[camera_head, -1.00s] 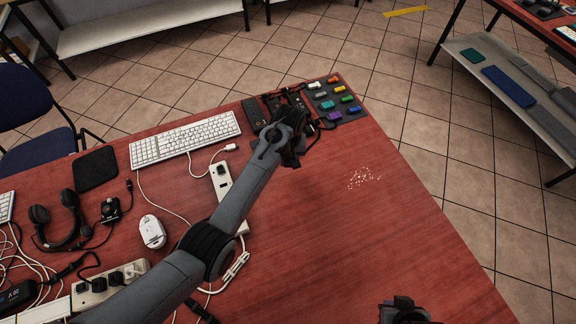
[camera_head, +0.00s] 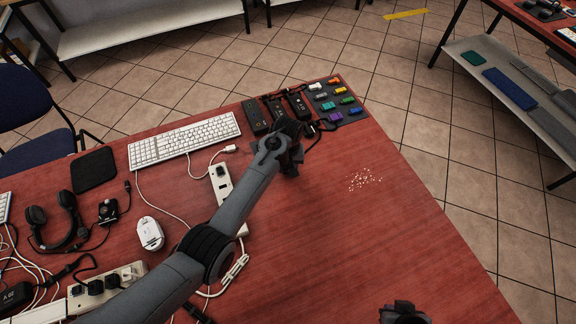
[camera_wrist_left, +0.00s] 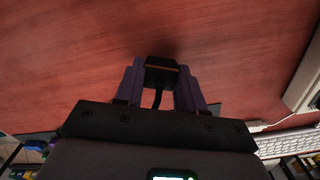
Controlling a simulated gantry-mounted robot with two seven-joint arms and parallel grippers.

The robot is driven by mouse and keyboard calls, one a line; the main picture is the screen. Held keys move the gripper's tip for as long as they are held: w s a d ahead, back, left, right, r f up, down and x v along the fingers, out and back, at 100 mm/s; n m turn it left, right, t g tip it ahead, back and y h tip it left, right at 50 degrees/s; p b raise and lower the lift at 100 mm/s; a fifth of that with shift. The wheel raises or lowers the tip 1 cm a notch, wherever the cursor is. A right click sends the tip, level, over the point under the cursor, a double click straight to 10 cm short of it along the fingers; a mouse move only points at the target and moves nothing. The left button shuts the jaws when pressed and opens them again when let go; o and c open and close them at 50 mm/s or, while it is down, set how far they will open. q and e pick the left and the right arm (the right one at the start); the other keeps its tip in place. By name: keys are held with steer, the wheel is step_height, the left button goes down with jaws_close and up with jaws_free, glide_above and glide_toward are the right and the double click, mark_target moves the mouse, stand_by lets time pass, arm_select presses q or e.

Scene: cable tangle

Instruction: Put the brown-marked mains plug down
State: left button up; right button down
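The mains plug (camera_wrist_left: 161,76) is black with a brown stripe. In the left wrist view it sits between the two purple fingers of my left gripper (camera_wrist_left: 160,84), touching both, with its black cable running back toward the palm. Bare red table shows beyond it; I cannot tell how high the plug is above the table. In the head view my left gripper (camera_head: 290,164) is over the table, right of the white power strip (camera_head: 221,186), and the plug is hidden. My right gripper (camera_head: 403,313) is at the bottom edge, only partly visible; its fingers are unclear.
Black power adapters (camera_head: 255,117) stand behind my left gripper, beside a dark mat (camera_head: 351,115) with coloured blocks. A white keyboard (camera_head: 185,139) lies to the left. Small pale crumbs (camera_head: 364,180) lie to the right. The table (camera_head: 345,245) is clear at front right.

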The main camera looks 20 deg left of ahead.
mark_target(288, 168)
arm_select(q)
steer(key=o, duration=0.3)
steer(key=shift+o, duration=0.2)
step_height(288, 168, up, 12)
steer(key=p, duration=0.2)
steer(key=shift+r+p, duration=0.15)
steer(key=shift+p, duration=0.25)
arm_select(e)
step_height(288, 168, up, 3)
steer(key=shift+f, duration=0.1)
arm_select(q)
steer(key=shift+d, duration=0.1)
